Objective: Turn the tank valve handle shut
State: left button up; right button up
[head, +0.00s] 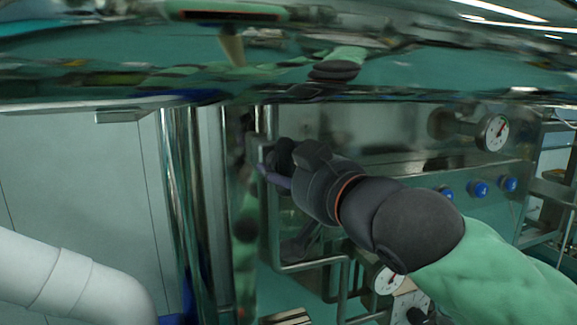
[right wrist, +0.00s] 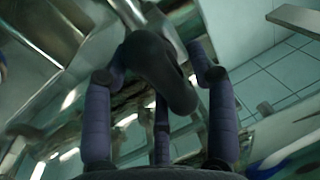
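The dark tank valve handle (right wrist: 155,72) shows in the right wrist view as a rounded black lever. It lies between the purple fingers of my right gripper (right wrist: 158,64). The fingers are spread around it, with a small gap at the right finger; contact is not clear. In the head view my right gripper (head: 272,168) reaches left to metal pipework below the shiny tank (head: 300,85). There the handle is mostly hidden by the gripper and wrist. My left gripper is not in view.
Steel vertical pipes (head: 182,200) stand left of the gripper. A white bent pipe (head: 62,268) is at lower left. A gauge (head: 494,132) and blue knobs (head: 479,189) are at right. The tank's underside hangs close above my arm.

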jog(key=shift+s, duration=0.1)
grip_shut()
jog(key=shift+r+n, duration=0.1)
jog(key=shift+n, duration=0.2)
jog(key=shift+r+n+g+p, duration=0.1)
jog(key=shift+n+g+p, duration=0.35)
jog(key=shift+n, duration=0.75)
jog(key=n, duration=0.2)
jog(key=n+h+p, duration=0.1)
jog(key=n, duration=0.1)
jog(key=shift+a+r+n+h, duration=0.1)
jog(key=shift+n+h, duration=0.2)
jog(key=shift+n, duration=0.1)
jog(key=n+h+p, duration=0.1)
jog(key=n, duration=0.2)
jog(key=shift+n, duration=0.4)
jog(key=n+h+p, duration=0.1)
jog(key=n, duration=0.3)
jog(key=shift+a, duration=0.2)
